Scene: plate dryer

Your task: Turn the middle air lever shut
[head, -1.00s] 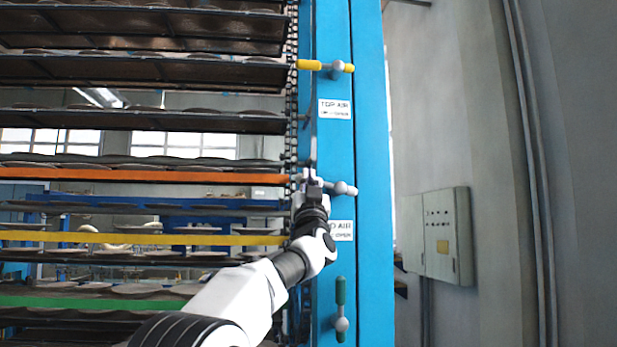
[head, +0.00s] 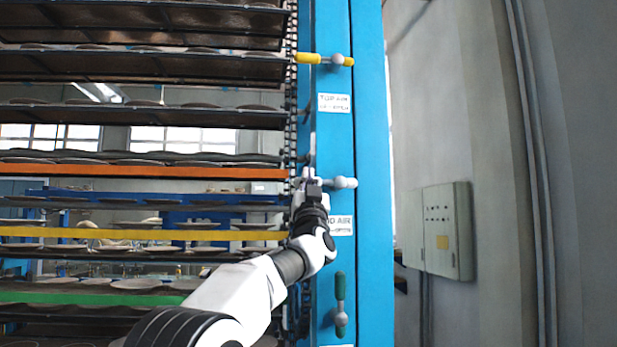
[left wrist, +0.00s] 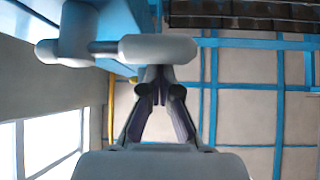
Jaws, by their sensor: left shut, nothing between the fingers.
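The middle air lever has a pale grey hub (head: 340,183) on the blue post and lies about horizontal in the head view, with its handle reaching left. My left gripper (head: 310,180) is at the left part of this lever, and it hides part of the handle. In the left wrist view, the grey handle (left wrist: 158,48) crosses just in front of the fingertips, with its round hub (left wrist: 78,28) to the left. The left gripper (left wrist: 160,82) is shut with nothing between its fingers; whether it touches the handle I cannot tell. My right gripper is out of view.
A yellow lever (head: 325,59) lies horizontal above, and a green lever (head: 340,302) stands upright below on the blue post (head: 372,150). The middle label (head: 341,225) is partly hidden by my arm. Plate racks (head: 150,173) fill the left. A grey cabinet (head: 447,232) hangs at right.

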